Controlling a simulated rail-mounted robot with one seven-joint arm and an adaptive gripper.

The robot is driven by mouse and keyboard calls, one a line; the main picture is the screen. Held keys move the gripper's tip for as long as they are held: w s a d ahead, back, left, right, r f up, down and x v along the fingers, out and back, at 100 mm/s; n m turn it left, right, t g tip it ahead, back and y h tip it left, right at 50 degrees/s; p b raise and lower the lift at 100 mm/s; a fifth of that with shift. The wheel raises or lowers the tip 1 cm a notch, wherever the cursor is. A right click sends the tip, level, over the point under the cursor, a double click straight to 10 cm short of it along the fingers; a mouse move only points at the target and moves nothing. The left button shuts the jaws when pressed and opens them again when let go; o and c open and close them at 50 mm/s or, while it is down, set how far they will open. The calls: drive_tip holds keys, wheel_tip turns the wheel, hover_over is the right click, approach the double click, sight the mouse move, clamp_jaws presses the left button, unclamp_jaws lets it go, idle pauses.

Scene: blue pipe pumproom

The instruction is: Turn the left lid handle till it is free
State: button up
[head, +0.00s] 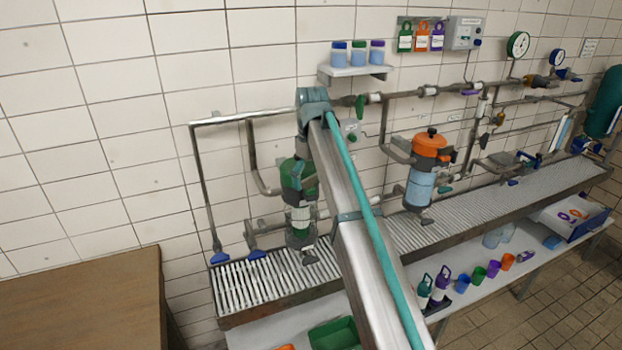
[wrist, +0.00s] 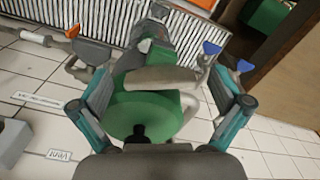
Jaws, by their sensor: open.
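The left housing with its green lid (head: 291,176) stands upright on the wall piping in the head view, partly hidden behind my arm. In the wrist view the green lid (wrist: 152,112) fills the middle, with a small black knob (wrist: 139,132) on it. A thick grey bar (wrist: 163,78) crosses the green body; I cannot tell whether it is the handle or a pipe. My gripper (wrist: 164,95) is open, with a teal-and-grey finger on each side of the lid. Whether the fingers touch it cannot be told. The gripper is not clearly seen in the head view.
A second housing with an orange lid (head: 431,146) stands to the right. Grey pipes (head: 196,170) run along the tiled wall around the left housing. A ribbed grating (head: 258,284) lies below. A wall shelf (head: 356,71) with jars is above. A wooden surface (head: 85,305) is at lower left.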

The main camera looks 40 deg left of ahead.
sight(311, 178)
wheel_tip(311, 178, up, 12)
idle(0.6)
